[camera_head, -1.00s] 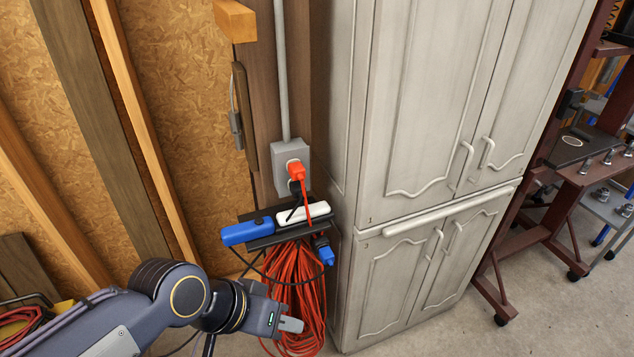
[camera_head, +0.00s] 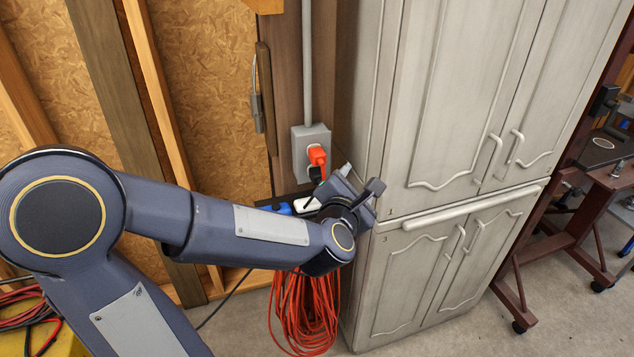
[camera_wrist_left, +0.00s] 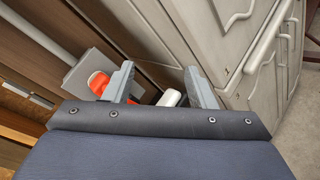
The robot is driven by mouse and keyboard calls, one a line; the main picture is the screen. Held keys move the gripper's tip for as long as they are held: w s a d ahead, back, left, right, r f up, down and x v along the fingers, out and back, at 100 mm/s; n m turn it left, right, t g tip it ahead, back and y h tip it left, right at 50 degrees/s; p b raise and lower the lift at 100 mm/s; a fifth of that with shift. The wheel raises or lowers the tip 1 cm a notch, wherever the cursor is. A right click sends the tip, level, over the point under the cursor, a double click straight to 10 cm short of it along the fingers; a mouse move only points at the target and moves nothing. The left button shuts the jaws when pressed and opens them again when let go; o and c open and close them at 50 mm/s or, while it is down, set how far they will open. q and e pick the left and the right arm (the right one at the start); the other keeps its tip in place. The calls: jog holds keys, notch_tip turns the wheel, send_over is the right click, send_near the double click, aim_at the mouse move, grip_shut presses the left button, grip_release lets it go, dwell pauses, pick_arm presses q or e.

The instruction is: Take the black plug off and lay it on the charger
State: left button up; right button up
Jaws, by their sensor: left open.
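The black plug (camera_head: 315,174) sits in the lower socket of the grey outlet box (camera_head: 299,149), just under an orange plug (camera_head: 316,154). It is partly hidden, and I cannot make it out clearly in the left wrist view. My left gripper (camera_head: 358,180) is open and empty, to the right of the plug and apart from it, near the cabinet side. In the left wrist view the gripper (camera_wrist_left: 160,84) has its fingers spread, with the orange plug (camera_wrist_left: 98,82) beside the left finger. Below the outlet are a blue device (camera_head: 283,208) and a white one (camera_head: 308,204); I cannot tell which is the charger.
A tall grey cabinet (camera_head: 440,110) stands close on the right of the outlet. A coiled orange cord (camera_head: 305,315) hangs below the shelf. Wooden studs and board (camera_head: 205,90) form the wall on the left. My left arm covers part of the shelf.

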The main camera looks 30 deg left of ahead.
aim_at(320, 180)
pick_arm(q)
jog(key=s+a+f+n+g+y, duration=0.1)
jog(key=a+f+n+g+y, duration=0.1)
jog(key=n+y, duration=0.3)
jog(key=s+a+f+n+g+y+b, duration=0.1)
jog(key=n+y, duration=0.4)
jog(key=n, duration=0.5)
notch_tip(320, 180, down, 3)
jog(key=shift+a+r+n+g, duration=0.2)
jog(key=shift+a+n+g, duration=0.2)
jog(key=shift+g, duration=0.1)
jog(key=shift+w, duration=0.1)
jog(key=p+x, duration=0.2)
jog(key=x, duration=0.1)
jog(key=p+x, duration=0.1)
jog(key=shift+w+a+r, duration=0.1)
jog(key=shift+a+r, duration=0.05)
jog(key=shift+r, duration=0.2)
jog(key=shift+w+a+f+b, duration=0.25)
jog(key=shift+w+a+b, duration=0.25)
jog(key=shift+a, duration=0.1)
jog(key=shift+w+a+f+b, duration=0.25)
jog(key=shift+w+a+b, duration=0.25)
jog(key=shift+a, duration=0.15)
jog(key=shift+w+a+r+b, duration=0.25)
jog(key=shift+w+a+b, duration=0.05)
jog(key=shift+w+a, duration=0.2)
